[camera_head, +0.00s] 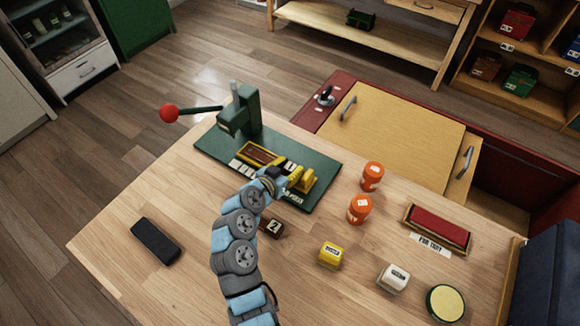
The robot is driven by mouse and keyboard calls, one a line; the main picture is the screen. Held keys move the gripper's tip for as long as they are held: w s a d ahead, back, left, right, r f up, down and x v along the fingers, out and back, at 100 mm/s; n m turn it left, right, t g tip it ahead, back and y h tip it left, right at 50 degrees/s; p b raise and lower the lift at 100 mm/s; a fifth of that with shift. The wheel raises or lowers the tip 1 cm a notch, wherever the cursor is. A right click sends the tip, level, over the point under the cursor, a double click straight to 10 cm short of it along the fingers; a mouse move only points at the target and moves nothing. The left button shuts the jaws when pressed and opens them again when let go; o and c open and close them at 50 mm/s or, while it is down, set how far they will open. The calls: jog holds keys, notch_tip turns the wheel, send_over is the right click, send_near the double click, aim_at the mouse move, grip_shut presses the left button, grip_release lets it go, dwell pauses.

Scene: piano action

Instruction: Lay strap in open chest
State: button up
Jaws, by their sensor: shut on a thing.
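My gripper (288,183) is low over the green base plate of a press, at the end of my blue and grey arm. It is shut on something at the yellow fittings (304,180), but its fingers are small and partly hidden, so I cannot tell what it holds. No strap can be picked out with certainty; a dark red bar lies in a wooden tray (437,228) at the right. A dark red chest (508,176) stands behind the bench, with pale wooden panels (395,128) and metal handles over much of it. Its right part shows a dark open space.
The green press (240,112) has a red-knobbed lever reaching left. Two orange jars (372,176), a yellow block (330,254), a white block (395,277) and a round tin (445,303) stand on the right. A black bar (155,241) lies left; a brown block (271,228) is beside my arm.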

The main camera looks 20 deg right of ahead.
jog(key=shift+f, duration=0.2)
jog(key=o, duration=1.1)
jog(key=shift+r, duration=0.1)
jog(key=shift+p, duration=0.35)
jog(key=shift+a, duration=0.1)
jog(key=p+v, duration=0.1)
jog(key=v, duration=1.4)
jog(key=shift+a+r+p, duration=0.15)
jog(key=shift+a+p, duration=0.05)
jog(key=shift+p, duration=0.1)
jog(key=shift+v, duration=0.9)
jog(key=shift+c, duration=0.5)
